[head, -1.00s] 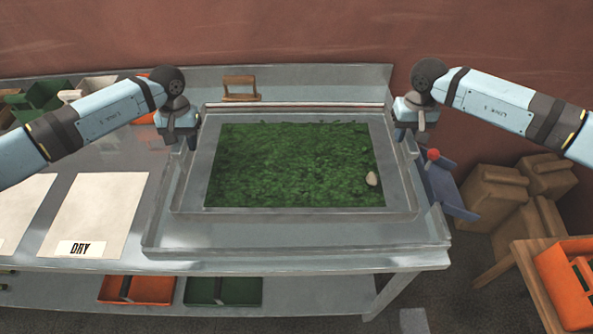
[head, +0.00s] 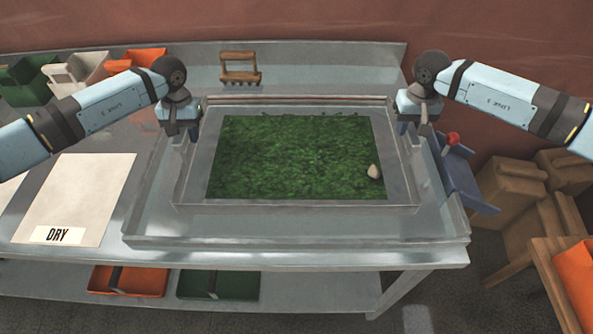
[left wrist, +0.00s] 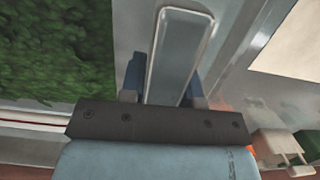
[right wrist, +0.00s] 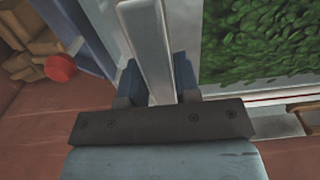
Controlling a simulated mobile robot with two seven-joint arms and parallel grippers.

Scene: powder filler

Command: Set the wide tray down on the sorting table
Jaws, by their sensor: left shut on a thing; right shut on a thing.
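The wide tray (head: 300,207) is a grey metal tray with a bed of green leaves (head: 290,155) and a pale stone (head: 373,171) at its right. My left gripper (head: 188,130) is shut on its left handle, which shows in the left wrist view (left wrist: 180,50). My right gripper (head: 407,125) is shut on its right handle, which shows in the right wrist view (right wrist: 150,45). The tray looks level over the rimmed metal top of the sorting table (head: 300,242). I cannot tell whether it touches that top.
A white sheet marked DRY (head: 82,200) lies on the left. A wooden-handled tool (head: 240,68) is at the back. Green, white and orange bins (head: 75,72) stand back left. A blue part with a red knob (head: 453,140) sits at the right edge, and wooden crates (head: 520,200) stand beyond it.

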